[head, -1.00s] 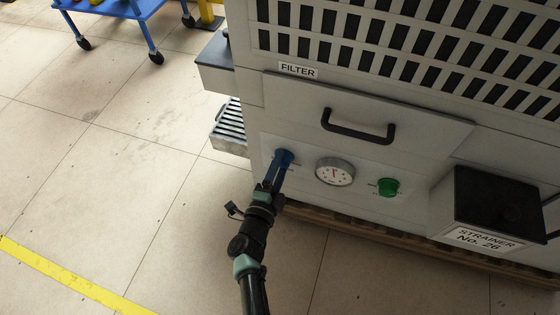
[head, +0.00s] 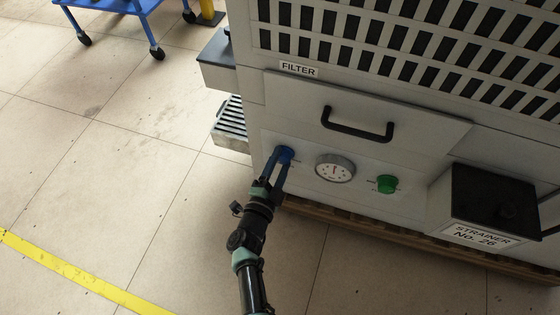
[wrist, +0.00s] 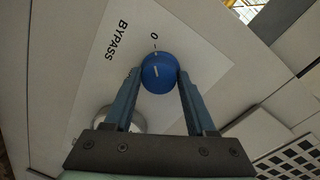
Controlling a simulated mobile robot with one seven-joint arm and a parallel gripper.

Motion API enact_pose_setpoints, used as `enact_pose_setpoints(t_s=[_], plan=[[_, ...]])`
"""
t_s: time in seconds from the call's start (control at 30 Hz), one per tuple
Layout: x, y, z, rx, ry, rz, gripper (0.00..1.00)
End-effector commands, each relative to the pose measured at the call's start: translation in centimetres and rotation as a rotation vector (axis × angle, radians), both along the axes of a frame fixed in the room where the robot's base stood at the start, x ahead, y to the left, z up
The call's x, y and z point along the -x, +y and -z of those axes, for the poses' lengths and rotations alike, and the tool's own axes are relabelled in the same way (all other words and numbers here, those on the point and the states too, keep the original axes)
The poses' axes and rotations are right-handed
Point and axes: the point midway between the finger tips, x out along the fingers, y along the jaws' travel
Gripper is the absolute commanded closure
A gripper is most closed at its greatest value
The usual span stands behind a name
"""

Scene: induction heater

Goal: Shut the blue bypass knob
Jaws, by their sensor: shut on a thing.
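The blue bypass knob (wrist: 158,76) is on the light front panel, beside the printed words BYPASS and 0. A pale line on the knob's face sits close to the mark near the 0. It also shows in the head view (head: 286,153), left of the dial gauge. My gripper (wrist: 159,80) has one finger on each side of the knob and is shut on it. In the head view my gripper (head: 281,168) reaches up to the knob from below, and its fingers partly cover the knob.
A round dial gauge (head: 334,168) and a green knob (head: 387,184) are to the right on the same panel. A black drawer handle (head: 358,125) is above. The black strainer box (head: 495,198) juts out at right. The floor at left is clear up to a blue cart (head: 115,7).

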Motion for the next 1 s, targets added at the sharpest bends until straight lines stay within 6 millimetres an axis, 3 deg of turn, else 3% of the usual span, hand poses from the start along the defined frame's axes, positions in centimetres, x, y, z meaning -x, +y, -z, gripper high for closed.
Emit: enact_pose_setpoints(t_s=[0.03,0.07,0.2,0.57,0.77,1.0], plan=[[-0.1,0.0,0.0,0.003,0.000,-0.001,0.99],[-0.1,0.0,0.0,0.003,0.000,-0.001,0.39],[-0.1,0.0,0.0,0.002,0.000,-0.001,0.14],[0.4,0.2,-0.1,0.000,0.001,-0.002,0.14],[3.4,1.3,-0.7,0.002,0.003,-0.005,0.14],[8.4,3.0,-1.1,0.002,0.003,-0.005,0.14]])
